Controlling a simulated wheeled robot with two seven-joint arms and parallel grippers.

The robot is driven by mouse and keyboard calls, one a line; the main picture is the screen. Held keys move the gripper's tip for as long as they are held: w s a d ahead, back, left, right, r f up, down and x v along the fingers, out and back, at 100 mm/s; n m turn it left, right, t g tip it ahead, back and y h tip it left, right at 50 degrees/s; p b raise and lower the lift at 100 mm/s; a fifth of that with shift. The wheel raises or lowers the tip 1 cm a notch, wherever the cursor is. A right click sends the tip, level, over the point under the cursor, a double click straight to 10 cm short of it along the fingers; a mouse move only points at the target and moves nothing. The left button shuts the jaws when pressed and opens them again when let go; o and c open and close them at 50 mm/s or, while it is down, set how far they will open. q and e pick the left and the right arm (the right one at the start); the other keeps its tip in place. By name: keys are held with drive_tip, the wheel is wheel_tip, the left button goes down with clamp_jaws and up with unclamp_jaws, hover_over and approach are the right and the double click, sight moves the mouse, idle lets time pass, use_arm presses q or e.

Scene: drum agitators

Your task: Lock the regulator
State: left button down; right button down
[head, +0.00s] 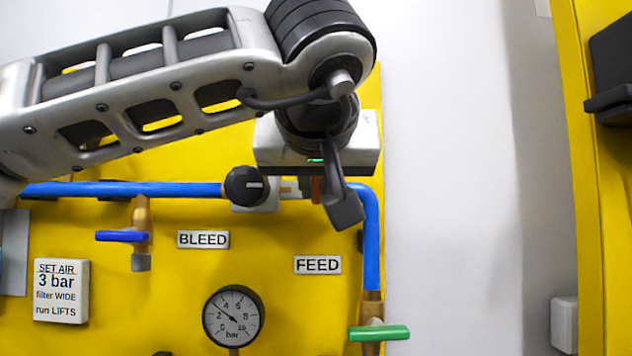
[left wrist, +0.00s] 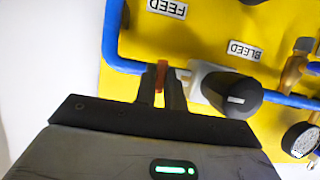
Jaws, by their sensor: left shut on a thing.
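The regulator has a black round knob (head: 245,186) with a white pointer line, on a pale body in the blue pipe. In the left wrist view the knob (left wrist: 232,93) stands just right of my fingers, apart from them. A small red tab (left wrist: 161,75) sits on the regulator's side toward the pipe bend; it also shows in the head view (head: 316,189), partly hidden by a finger. My left gripper (head: 328,195) is shut on this red tab, its two dark fingers (left wrist: 160,88) on either side of it. My right gripper is out of view.
Below are a blue-handled bleed valve (head: 122,236), a green-handled feed valve (head: 379,333) and a pressure gauge (head: 233,316), its needle between 2 and 4. A sign (head: 61,290) reads "SET AIR 3 bar". The white wall (head: 470,200) right of the panel is clear.

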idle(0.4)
use_arm(q)
drive_tip(key=c, duration=1.5)
unclamp_jaws()
drive_tip(key=shift+s, duration=0.15)
